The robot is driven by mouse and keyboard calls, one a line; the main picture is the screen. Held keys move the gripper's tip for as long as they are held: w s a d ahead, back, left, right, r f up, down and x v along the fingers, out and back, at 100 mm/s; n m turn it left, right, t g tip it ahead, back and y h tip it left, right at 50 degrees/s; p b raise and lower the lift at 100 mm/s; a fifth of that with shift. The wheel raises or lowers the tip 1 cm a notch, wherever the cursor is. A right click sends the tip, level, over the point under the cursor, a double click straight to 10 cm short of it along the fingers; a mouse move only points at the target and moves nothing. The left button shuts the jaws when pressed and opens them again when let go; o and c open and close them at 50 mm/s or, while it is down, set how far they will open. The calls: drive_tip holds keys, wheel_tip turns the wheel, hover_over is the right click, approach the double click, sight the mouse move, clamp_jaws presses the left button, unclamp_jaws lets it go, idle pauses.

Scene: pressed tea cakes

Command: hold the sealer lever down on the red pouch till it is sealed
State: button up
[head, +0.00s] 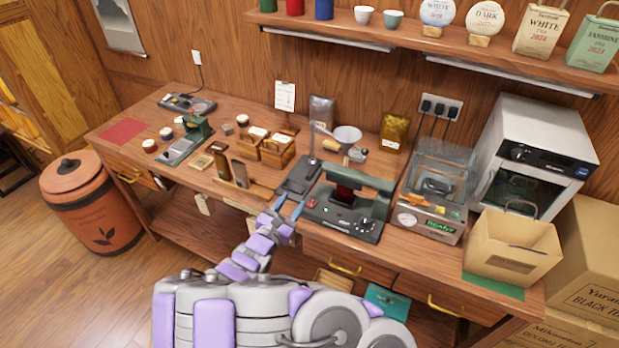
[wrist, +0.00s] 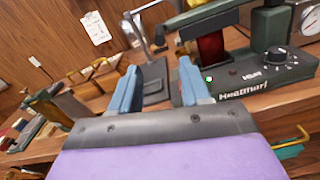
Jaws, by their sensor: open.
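The dark green heat sealer (head: 349,203) stands on the workbench right of centre, its upper arm level above the base. The red pouch (head: 343,193) shows dark red under that arm; in the wrist view the pouch (wrist: 211,52) hangs upright at the sealer's left part. A green lamp is lit on the sealer's front (wrist: 245,85) beside its dial. I cannot tell which part is the lever's handle. My gripper (head: 289,210) is open and empty at the bench's front edge, left of the sealer; its blue fingers (wrist: 158,88) point toward the bench, apart from the pouch.
A black stand with a tall post (head: 299,180) is just left of the sealer. Wooden boxes (head: 277,150) stand behind left. The red mat (head: 124,131) at the far left is bare.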

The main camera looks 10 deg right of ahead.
sight(310, 176)
drive_tip(key=b+x, duration=0.2)
drive_tip(key=x, duration=1.1)
drive_tip(key=shift+c, duration=0.2)
drive_tip(key=shift+a, duration=0.1)
clamp_jaws()
